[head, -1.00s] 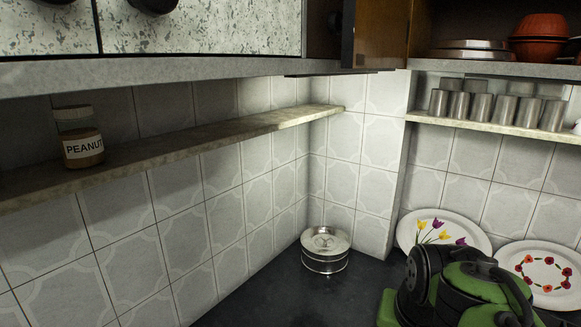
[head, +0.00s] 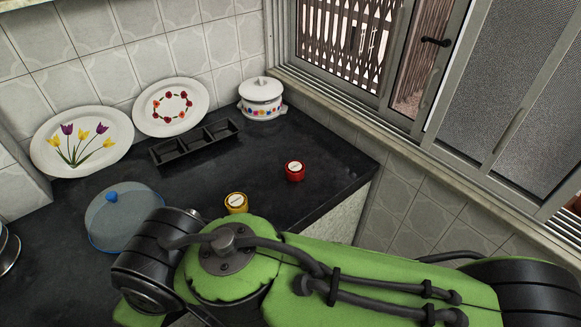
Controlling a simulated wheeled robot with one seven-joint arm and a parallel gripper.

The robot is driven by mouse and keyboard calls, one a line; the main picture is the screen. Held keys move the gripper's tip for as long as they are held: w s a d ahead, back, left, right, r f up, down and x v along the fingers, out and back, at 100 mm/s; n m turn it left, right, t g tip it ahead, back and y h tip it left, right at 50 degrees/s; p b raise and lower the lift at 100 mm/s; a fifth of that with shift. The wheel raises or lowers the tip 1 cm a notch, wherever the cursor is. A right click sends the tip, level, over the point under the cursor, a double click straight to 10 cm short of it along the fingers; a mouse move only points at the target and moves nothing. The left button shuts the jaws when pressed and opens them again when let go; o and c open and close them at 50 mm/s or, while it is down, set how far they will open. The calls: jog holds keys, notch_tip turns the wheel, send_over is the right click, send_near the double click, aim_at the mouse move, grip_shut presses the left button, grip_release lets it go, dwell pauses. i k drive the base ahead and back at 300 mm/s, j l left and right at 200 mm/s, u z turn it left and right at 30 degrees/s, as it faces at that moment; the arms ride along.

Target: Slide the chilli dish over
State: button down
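A small red round container (head: 295,171) with a pale label on top stands on the dark counter, near its front right edge. A similar yellow container (head: 236,203) stands to its left and nearer, just behind my arm. The labels are too small to read, so I cannot tell for sure which is the chilli dish. A black tray with three compartments (head: 157,157) lies behind them, near the wall plates. My green and black arm crosses the lower part of the head view. My gripper is not in view.
A blue-rimmed glass lid (head: 112,230) with a blue knob lies at left. A tulip plate (head: 45,160) and a flower-ring plate (head: 185,92) lean on the wall. A white lidded pot (head: 262,98) stands in the corner. The counter between the tray and the red container is clear.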

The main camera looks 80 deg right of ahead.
aim_at(295, 169)
jog(key=z, duration=2.6)
jog(key=i+l+u, duration=0.1)
jog(key=l+u, duration=0.15)
jog(key=u, duration=0.25)
jog(key=i+l+u, duration=0.1)
jog(key=l+u, duration=0.15)
jog(key=u, duration=0.25)
jog(key=l+u, duration=0.3)
jog(key=u, duration=0.2)
jog(key=l+u, duration=0.3)
jog(key=u, duration=0.2)
